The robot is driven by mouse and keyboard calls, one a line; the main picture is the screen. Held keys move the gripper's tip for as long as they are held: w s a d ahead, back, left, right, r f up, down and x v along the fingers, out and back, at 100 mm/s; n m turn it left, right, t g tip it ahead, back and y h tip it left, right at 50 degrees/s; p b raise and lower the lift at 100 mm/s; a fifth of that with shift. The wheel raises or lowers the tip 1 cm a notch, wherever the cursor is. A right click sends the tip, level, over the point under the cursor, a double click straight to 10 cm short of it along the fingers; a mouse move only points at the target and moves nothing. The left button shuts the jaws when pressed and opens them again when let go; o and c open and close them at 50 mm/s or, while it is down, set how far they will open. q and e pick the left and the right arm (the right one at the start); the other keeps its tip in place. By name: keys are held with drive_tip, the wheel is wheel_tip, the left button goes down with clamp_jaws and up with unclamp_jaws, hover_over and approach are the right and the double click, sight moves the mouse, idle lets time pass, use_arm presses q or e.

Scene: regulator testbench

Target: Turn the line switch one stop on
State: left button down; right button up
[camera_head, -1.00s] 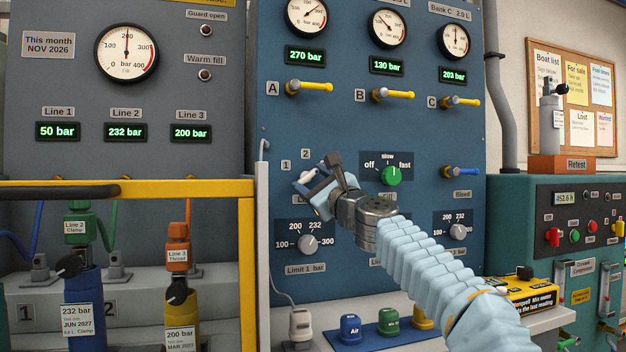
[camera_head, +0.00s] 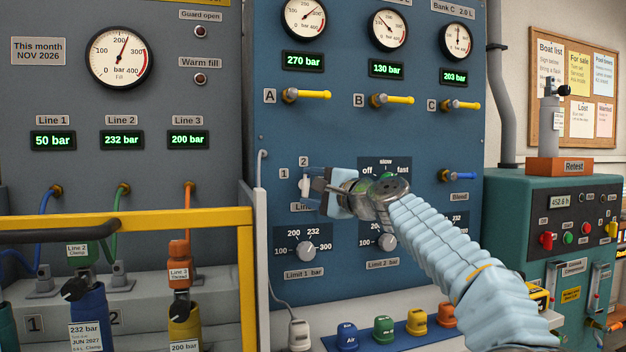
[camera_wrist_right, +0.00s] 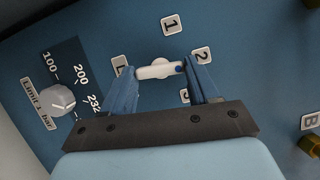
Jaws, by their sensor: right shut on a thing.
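The line switch is a white bar-shaped knob (camera_wrist_right: 158,69) on the blue panel, with labels 1 (camera_wrist_right: 171,24), 2 (camera_wrist_right: 202,55) and 3 (camera_wrist_right: 185,95) around it. In the right wrist view the bar lies crosswise between my right gripper's fingers (camera_wrist_right: 163,72), which are shut on its two ends. A blue mark on one end faces roughly between 2 and 3. In the head view my right gripper (camera_head: 316,187) reaches in from the right and partly hides the switch (camera_head: 305,185) and label 3. My left gripper is not in view.
The Limit 1 knob (camera_head: 306,248) is below the switch. The slow/fast selector (camera_head: 386,168) is partly hidden behind my right wrist. Yellow valve levers (camera_head: 311,95) stick out above. A yellow rail (camera_head: 130,222) stands at the lower left.

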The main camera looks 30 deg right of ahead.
drive_tip(key=shift+n+g+p, duration=0.3)
drive_tip(key=shift+n+p, duration=0.05)
drive_tip(key=shift+n, duration=0.25)
drive_tip(key=o, duration=1.1)
drive_tip(key=shift+c, duration=0.2)
drive_tip(key=s+d+b, duration=0.2)
drive_tip(key=s, duration=1.1)
drive_tip(key=shift+s+b, duration=0.35)
